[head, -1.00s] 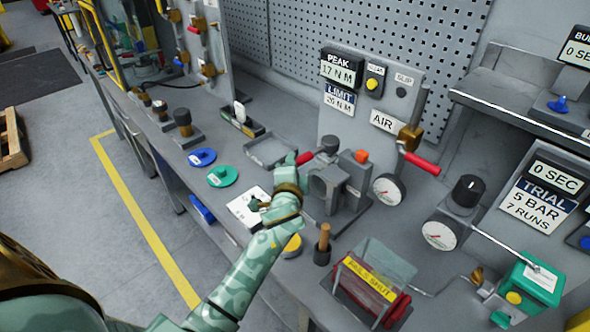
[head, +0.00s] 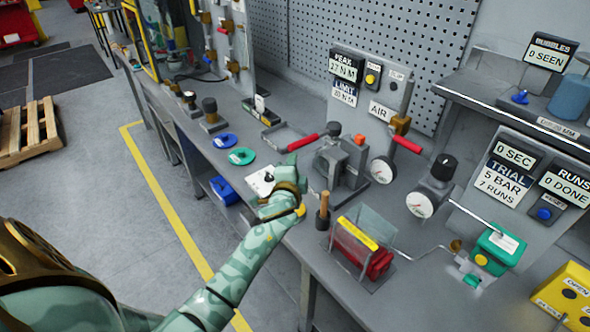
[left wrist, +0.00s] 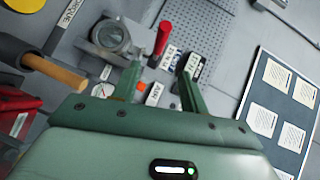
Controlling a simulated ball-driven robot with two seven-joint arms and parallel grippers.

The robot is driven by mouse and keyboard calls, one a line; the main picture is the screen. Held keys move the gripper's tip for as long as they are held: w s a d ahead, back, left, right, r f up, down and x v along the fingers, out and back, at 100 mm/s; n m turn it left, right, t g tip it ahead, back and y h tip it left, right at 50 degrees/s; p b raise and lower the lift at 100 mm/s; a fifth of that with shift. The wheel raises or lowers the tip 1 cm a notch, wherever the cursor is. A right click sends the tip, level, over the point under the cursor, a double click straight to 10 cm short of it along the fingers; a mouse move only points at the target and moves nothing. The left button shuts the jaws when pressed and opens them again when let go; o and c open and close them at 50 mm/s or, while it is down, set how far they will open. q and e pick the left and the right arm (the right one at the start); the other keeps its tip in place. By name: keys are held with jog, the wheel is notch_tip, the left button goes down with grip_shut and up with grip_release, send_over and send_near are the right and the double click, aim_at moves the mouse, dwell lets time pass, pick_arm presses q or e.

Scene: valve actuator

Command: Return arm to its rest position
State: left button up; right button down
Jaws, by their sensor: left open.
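My left arm (head: 235,275) reaches in from the lower left in the head view. Its gripper (head: 289,165) is over the bench's front part, beside the white card (head: 261,181) and left of the grey vise-like fixture (head: 337,168). In the left wrist view the gripper's two green fingers (left wrist: 160,92) stand apart with nothing between them. That view also shows the fixture (left wrist: 112,38) and its red handle (left wrist: 163,37) beyond the fingers. My right gripper is in neither view.
A wooden-handled tool (head: 323,208) stands near the gripper, with a red clear-shielded box (head: 364,247) to its right. Blue (head: 225,141) and green (head: 241,156) discs lie left. The floor (head: 115,205) left of the bench is open.

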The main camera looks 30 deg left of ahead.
pick_arm(q)
jog(key=s+d+f+n+g+h, duration=0.15)
jog(key=s+g, duration=0.25)
jog(key=s, duration=1.1)
jog(key=s+d+n+g, duration=0.3)
jog(key=s, duration=1.1)
jog(key=s+d+f+g+h+b, duration=0.2)
jog(key=s+f+b, duration=0.15)
jog(key=f, duration=1.45)
jog(key=s+d+f+g+h+b, duration=0.15)
jog(key=f+b, duration=0.35)
jog(key=f, duration=1.4)
jog(key=s+f+n+g+h+b, duration=0.1)
jog(key=s+f+n+g+b, duration=0.2)
jog(key=s+f, duration=1.7)
jog(key=b, duration=0.3)
jog(key=shift+d+f, duration=0.2)
jog(key=shift+d, duration=0.1)
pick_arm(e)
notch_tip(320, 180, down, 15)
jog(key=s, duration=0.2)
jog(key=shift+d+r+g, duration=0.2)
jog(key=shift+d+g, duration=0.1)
